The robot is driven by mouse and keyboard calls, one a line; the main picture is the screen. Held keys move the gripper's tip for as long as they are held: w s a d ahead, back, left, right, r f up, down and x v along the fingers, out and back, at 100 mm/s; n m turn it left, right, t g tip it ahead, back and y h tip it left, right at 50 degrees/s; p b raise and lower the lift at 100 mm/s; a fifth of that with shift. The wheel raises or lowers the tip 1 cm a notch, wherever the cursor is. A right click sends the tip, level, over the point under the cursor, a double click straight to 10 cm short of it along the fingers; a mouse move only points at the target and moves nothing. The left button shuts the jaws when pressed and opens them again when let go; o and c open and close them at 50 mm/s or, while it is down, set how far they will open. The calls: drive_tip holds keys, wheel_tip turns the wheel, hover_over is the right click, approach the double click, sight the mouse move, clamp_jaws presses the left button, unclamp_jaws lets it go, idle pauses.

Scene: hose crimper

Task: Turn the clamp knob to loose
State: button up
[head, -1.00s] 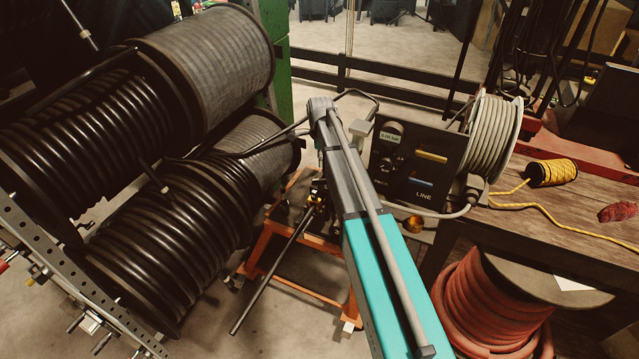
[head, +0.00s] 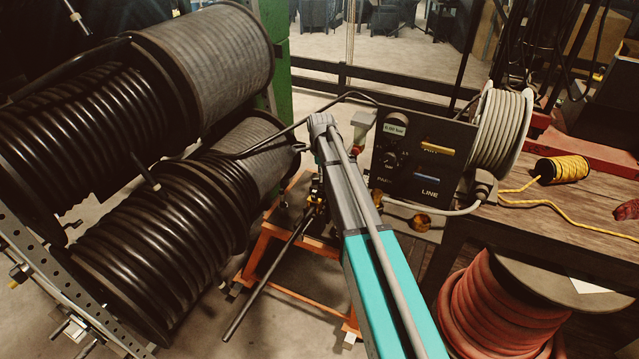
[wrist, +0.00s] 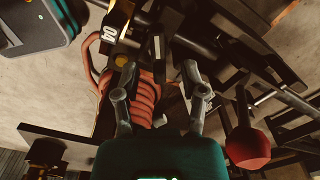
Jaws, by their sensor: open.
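In the wrist view my gripper (wrist: 159,85) is open, with its two grey fingers apart and nothing clearly held between them. A ribbed orange-red hose coil (wrist: 146,101) shows behind the fingers. A red ball-shaped knob (wrist: 247,148) is to the right of the right finger, apart from it; I cannot tell whether it is the clamp knob. In the head view a dark crimping mechanism (head: 316,203) sits on an orange stand (head: 262,243), partly hidden by my arm. A long bar (head: 268,275) slopes down from it. My gripper is hidden in that view.
A black control panel (head: 421,160) with a LINE label stands right of my arm. Large black hose reels (head: 165,240) fill the left. A wooden bench (head: 560,212) with a yellow cord spool (head: 563,170) is at right, above a red hose reel (head: 490,310).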

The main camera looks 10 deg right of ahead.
drive_tip(key=shift+f+b, duration=0.7)
drive_tip(key=shift+f, duration=0.35)
clamp_jaws()
drive_tip(key=shift+a, duration=0.2)
drive_tip(key=shift+d, duration=0.15)
